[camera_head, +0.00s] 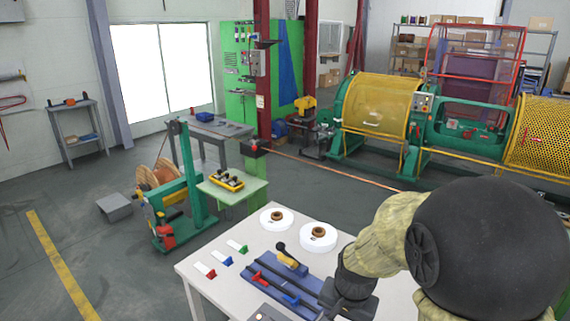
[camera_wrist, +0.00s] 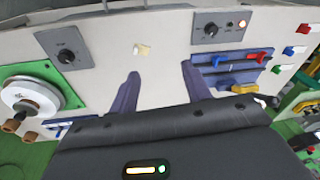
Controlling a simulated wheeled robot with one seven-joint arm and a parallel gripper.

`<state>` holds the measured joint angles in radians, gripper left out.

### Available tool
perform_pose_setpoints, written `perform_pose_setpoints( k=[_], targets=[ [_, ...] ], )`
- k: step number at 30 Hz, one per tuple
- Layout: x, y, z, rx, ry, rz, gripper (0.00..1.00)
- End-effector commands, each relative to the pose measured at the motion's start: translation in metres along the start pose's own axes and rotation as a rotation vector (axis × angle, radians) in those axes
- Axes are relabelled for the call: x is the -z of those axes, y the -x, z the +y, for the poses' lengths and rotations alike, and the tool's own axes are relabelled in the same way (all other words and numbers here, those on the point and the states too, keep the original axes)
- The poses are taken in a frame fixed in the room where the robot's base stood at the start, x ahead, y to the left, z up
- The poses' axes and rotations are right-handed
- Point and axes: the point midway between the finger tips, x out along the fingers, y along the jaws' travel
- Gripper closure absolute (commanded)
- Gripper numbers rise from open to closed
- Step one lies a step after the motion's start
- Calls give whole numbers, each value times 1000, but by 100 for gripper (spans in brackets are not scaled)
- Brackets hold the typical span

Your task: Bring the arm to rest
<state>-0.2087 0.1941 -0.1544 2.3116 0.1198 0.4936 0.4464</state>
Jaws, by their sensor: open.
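My gripper (camera_wrist: 160,90) shows in the wrist view with its two dark fingers apart and nothing between them. It is over the white table, above a bare stretch of its top. In the head view my arm reaches in from the right, and its dark end is at the table's front right. The fingertips are hidden there. The white table (camera_head: 210,290) also shows in the wrist view (camera_wrist: 163,20).
In the wrist view, a control box with a knob (camera_wrist: 66,50) and another with a lit lamp (camera_wrist: 222,26) flank the fingers.

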Motion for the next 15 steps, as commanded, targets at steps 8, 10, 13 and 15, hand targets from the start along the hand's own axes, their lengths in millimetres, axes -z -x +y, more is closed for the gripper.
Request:
perform_pose_setpoints(
  k=[8,10,13,15],
  targets=[
    [-42,16,55,-10,446,87,52],
    [-45,17,58,-14,486,93,52],
    [-46,17,58,-15,498,95,52],
    [-45,17,58,-14,497,94,52]
  ],
)
